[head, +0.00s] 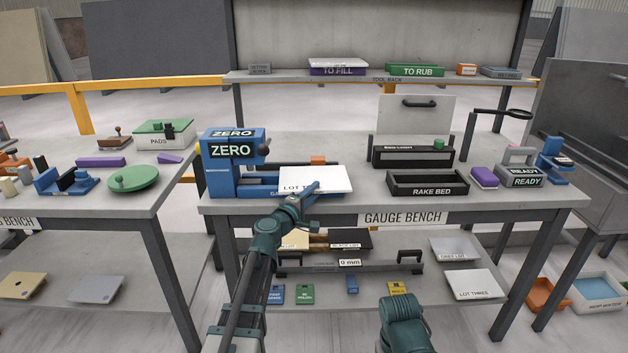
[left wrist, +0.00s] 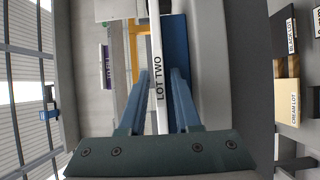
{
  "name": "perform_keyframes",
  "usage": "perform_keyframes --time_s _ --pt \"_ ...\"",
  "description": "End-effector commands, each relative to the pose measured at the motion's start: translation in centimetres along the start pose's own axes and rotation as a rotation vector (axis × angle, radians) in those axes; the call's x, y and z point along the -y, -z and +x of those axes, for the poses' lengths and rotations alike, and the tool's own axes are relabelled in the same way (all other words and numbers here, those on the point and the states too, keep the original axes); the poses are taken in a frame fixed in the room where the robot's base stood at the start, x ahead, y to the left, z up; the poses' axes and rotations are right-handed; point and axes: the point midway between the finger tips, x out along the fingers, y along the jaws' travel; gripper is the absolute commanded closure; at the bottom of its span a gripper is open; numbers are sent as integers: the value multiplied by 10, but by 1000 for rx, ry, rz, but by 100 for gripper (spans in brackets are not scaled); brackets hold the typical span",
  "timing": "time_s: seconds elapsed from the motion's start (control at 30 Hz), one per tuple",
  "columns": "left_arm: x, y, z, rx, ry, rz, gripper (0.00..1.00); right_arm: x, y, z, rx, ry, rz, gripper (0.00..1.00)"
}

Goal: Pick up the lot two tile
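The white lot two tile (head: 325,176) lies flat on the blue gauge on the gauge bench, with part of its label hidden by my left gripper. In the left wrist view the tile (left wrist: 157,110) shows edge-on, with "LOT TWO" on its edge. My left gripper (head: 312,188) is at the tile's front edge. Its two blue fingers (left wrist: 161,78) stand on either side of that edge, with gaps visible between them and the tile. My right gripper is out of view; only part of my right arm shows at the bottom.
The blue ZERO block (head: 227,165) stands just left of the tile. The black rake bed tray (head: 428,184) and the READY box (head: 521,176) are to the right. The lot three tile (head: 470,284) lies on the lower shelf. Bare bench top lies between tile and rake bed.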

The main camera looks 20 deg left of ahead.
Motion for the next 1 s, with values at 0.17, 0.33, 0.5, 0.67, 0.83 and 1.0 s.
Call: perform_keyframes --time_s 0.17,0.33,0.5,0.67,0.83,1.0 --pt "0 0 0 0 0 0 100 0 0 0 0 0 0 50" --pt "0 0 0 0 0 0 100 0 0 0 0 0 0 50" --pt "0 0 0 0 0 0 100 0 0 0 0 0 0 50" --pt "0 0 0 0 0 1 100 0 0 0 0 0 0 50" --pt "0 0 0 1 0 1 100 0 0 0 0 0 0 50" --pt "0 0 0 1 0 1 100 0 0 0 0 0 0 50"
